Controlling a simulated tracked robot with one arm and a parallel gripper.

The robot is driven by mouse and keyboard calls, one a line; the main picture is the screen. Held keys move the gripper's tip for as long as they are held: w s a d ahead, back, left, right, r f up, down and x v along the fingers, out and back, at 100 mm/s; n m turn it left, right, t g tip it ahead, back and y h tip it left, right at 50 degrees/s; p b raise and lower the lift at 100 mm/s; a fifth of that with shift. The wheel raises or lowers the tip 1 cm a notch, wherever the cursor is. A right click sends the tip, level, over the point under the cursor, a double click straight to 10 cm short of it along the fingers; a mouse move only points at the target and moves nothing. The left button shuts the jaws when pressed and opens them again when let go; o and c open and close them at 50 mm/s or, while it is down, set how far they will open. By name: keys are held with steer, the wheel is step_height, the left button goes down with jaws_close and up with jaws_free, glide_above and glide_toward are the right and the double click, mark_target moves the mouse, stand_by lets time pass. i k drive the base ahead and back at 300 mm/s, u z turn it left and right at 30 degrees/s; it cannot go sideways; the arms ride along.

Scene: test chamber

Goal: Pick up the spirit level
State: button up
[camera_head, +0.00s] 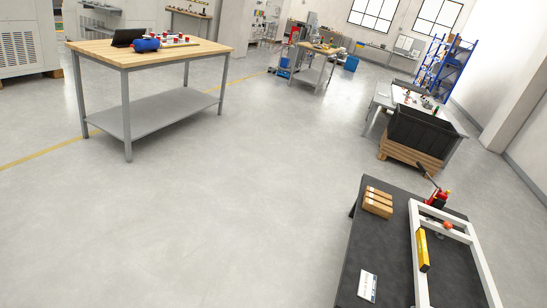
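A yellow bar that looks like the spirit level (422,250) lies on the dark-topped table (382,245) at the lower right. It is beside or against the left bar of a white rectangular frame (471,238); I cannot tell whether it rests on that bar. It lies lengthwise, pointing roughly away from me, and looks unobstructed. My gripper does not show in this view, so its opening and anything in it cannot be seen.
Wooden blocks (378,201), a white card (367,286) and a red tool (438,197) share the dark table. A wood-topped workbench (100,51) stands at the left. A black bin (419,131) is behind the dark table. The grey floor (240,200) between is clear.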

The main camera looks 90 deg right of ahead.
mark_target(423, 259)
steer(key=z, duration=1.05)
steer(key=i, duration=0.1)
steer(key=z, duration=2.8)
steer(key=i, duration=1.65)
steer(key=u, duration=0.05)
